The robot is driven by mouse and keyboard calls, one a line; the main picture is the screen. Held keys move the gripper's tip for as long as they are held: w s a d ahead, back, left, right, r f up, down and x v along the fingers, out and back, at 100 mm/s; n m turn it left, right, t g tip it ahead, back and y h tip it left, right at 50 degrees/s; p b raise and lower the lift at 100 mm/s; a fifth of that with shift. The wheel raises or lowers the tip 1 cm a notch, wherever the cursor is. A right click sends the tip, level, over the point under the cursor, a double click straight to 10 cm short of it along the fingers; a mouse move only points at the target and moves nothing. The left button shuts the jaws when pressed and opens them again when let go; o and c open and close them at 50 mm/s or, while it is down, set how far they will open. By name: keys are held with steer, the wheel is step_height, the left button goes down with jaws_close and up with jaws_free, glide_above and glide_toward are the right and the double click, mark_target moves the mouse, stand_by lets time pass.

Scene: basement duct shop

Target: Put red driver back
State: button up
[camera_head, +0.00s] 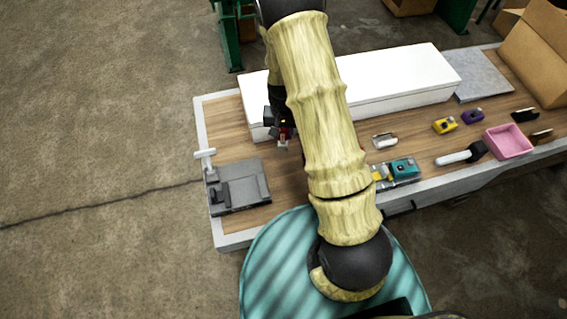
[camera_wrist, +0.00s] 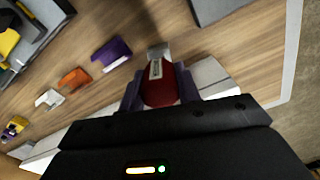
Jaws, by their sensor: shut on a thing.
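The red driver (camera_wrist: 160,86), with a grey tip, is between the two fingers of my gripper (camera_wrist: 158,92) in the wrist view, and the gripper is shut on it. In the head view my gripper (camera_head: 284,136) shows over the left part of the bench, with a bit of red at it. A tray (camera_head: 405,182) holding a teal block and a yellow piece is at the bench's front edge, partly behind my arm. A tray with a yellow piece also shows at the upper left of the wrist view (camera_wrist: 40,30). My arm hides the middle of the bench.
A grey fixture (camera_head: 238,187) sits at the bench's left end. A long white box (camera_head: 400,75) lies along the back. A pink bin (camera_head: 508,142), a yellow item (camera_head: 445,125) and a white-handled tool (camera_head: 455,157) are on the right. Purple (camera_wrist: 112,53) and orange (camera_wrist: 73,78) pieces lie near my gripper.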

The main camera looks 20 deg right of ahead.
mark_target(283, 144)
steer(key=m+b, duration=0.2)
steer(key=m, duration=0.1)
steer(key=shift+r+b, duration=0.25)
steer(key=shift+b, duration=0.15)
steer(key=shift+s+r+m+b, duration=0.3)
steer(key=shift+r+m+b, duration=0.45)
steer(key=shift+m, duration=0.45)
steer(key=shift+r, duration=0.1)
steer(key=shift+f+p, duration=0.7)
steer(key=shift+f, duration=2.25)
steer(key=shift+f+p, duration=0.5)
steer(key=shift+f, duration=1.55)
steer(key=shift+f, duration=0.15)
